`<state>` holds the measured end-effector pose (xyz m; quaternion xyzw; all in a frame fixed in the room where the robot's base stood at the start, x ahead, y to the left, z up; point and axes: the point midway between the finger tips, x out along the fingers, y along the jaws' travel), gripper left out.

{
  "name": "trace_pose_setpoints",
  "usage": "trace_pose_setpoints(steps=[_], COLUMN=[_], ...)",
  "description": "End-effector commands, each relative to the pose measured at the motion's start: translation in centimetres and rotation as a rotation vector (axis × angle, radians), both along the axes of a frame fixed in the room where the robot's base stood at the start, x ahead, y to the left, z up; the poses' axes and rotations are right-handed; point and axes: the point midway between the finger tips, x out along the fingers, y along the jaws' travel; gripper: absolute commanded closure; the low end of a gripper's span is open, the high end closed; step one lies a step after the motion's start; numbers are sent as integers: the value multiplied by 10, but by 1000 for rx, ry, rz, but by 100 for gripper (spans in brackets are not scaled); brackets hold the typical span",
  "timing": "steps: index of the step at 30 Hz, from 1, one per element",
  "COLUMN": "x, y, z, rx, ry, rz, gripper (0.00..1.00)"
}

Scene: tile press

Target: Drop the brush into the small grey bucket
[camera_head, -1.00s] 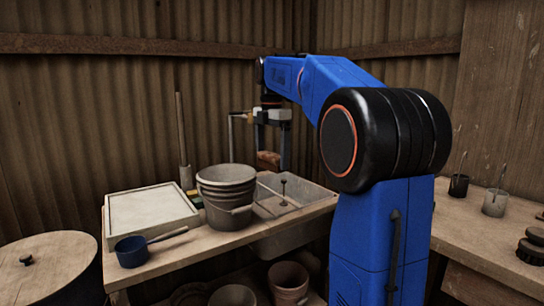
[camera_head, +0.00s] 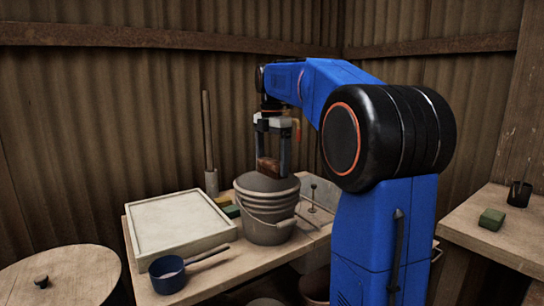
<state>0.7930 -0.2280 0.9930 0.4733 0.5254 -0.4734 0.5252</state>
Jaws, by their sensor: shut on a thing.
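My gripper (camera_head: 270,168) points straight down at the end of my blue arm. It is shut on the brush (camera_head: 268,165), whose brown block shows between the two fingers. The small grey bucket (camera_head: 266,223), ribbed near its rim and with a wire handle, stands on the wooden bench. The brush and fingertips are seen in line with the bucket's opening, at about rim height. I cannot tell how far inside the rim they are. The bucket's inside is mostly hidden.
A pale flat slab (camera_head: 180,226) lies left of the bucket, with a dark blue ladle pan (camera_head: 167,275) in front. A grey sink (camera_head: 320,198) is to the right, partly behind my arm. A green block (camera_head: 491,219) and a dark cup (camera_head: 519,193) stand on the right table.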

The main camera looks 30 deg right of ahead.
Motion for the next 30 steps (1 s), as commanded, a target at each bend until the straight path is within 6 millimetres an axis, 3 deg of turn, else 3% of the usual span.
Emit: trace_pose_setpoints(steps=[9,21,22,24,30], x=[0,0,0,0,0], y=[0,0,0,0,0], z=[-27,-32,-32,-32,-32], rx=[0,0,0,0,0], ry=[0,0,0,0,0], rz=[0,0,0,0,0], gripper=[39,39,12,0,0])
